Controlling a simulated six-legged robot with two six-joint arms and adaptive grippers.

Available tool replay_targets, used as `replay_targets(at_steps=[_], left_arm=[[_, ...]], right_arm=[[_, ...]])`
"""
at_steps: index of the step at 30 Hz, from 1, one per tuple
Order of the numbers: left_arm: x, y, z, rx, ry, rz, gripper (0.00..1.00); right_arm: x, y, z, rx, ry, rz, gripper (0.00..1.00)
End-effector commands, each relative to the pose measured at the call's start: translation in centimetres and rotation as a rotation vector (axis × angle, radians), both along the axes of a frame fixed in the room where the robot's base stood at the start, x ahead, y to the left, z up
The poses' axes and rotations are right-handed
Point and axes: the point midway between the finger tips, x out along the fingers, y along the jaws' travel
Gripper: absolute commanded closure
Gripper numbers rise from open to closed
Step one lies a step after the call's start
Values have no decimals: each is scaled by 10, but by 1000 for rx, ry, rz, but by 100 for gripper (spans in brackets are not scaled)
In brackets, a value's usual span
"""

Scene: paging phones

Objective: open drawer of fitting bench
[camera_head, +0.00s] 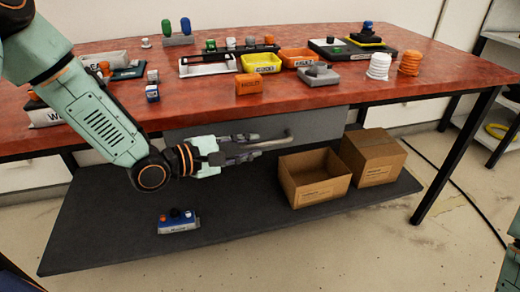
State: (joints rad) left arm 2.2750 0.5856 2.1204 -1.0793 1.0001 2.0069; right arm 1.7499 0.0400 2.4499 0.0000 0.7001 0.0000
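The fitting bench has a red top (330,95). Its grey drawer (325,123) sits under the front edge and looks shut. A silver bar handle (279,142) runs across the drawer front. My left gripper (258,147) reaches in from the left below the bench top, its fingertips at the left part of the handle. The fingers overlap the handle in this view, so I cannot tell whether they grip it or are only beside it. My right gripper is not in view.
The dark lower shelf (120,240) holds an open cardboard box (312,192), a closed cardboard box (373,170) and a small blue-and-grey device (178,220). Yellow (261,64) and orange (299,58) bins and several small parts stand on the bench top. A bench leg (455,155) stands at right.

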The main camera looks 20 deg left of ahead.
Motion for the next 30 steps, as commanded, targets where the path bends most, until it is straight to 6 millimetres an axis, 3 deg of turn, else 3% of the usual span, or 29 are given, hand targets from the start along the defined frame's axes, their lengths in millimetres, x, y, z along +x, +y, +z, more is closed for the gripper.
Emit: replay_targets(at_steps=[9,22,30], left_arm=[[22,-17,-8,3,-1,-2,78],[27,-21,-7,0,-1,1,78],[27,-21,-7,-1,-1,0,100]], right_arm=[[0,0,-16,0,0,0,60],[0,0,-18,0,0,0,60],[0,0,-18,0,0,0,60]])
